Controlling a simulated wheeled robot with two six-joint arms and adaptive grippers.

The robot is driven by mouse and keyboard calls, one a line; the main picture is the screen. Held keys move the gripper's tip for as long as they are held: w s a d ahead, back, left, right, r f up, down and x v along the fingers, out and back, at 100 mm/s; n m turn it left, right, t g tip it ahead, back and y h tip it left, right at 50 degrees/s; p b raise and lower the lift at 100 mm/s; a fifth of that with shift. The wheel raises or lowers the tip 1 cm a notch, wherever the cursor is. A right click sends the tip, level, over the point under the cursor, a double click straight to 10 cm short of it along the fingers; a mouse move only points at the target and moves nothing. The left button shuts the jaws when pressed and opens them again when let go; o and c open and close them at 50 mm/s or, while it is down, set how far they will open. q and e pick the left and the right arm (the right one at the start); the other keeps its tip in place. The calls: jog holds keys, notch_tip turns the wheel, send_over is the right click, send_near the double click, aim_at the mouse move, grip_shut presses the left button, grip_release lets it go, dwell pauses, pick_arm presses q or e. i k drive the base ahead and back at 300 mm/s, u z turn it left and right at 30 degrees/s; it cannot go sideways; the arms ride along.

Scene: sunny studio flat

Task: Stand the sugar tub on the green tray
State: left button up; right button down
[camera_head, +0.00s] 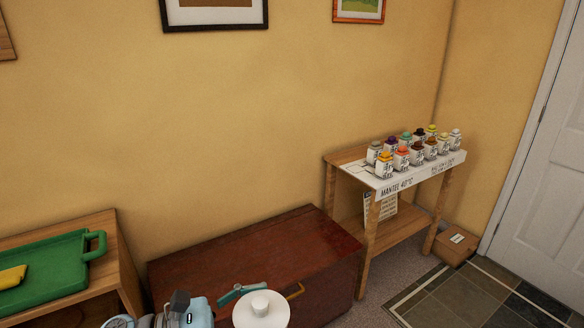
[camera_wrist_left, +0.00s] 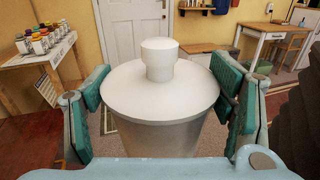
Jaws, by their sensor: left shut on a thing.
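The sugar tub (camera_head: 262,312) is a white round tub with a wide lid and a short round knob. It shows at the bottom of the head view and fills the middle of the left wrist view (camera_wrist_left: 158,92), upright. My left gripper (camera_wrist_left: 162,100) is shut on it, with teal pads on either side just around the lid and body. In the head view only one teal finger shows clearly beside the lid. The green tray (camera_head: 50,262) lies on a wooden table at the far left, well away from the tub. My right gripper is not in view.
A yellow thing (camera_head: 12,276) lies on the tray's left part; the rest of its visible floor is bare. A dark red wooden chest (camera_head: 235,258) stands between the tray's table (camera_head: 118,250) and a stand with several small jars (camera_head: 402,157). A cardboard box (camera_head: 456,247) sits near the door.

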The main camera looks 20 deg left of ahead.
aim_at(61, 265)
jog(key=u, duration=0.95)
jog(key=i, duration=0.9)
jog(key=u, duration=0.75)
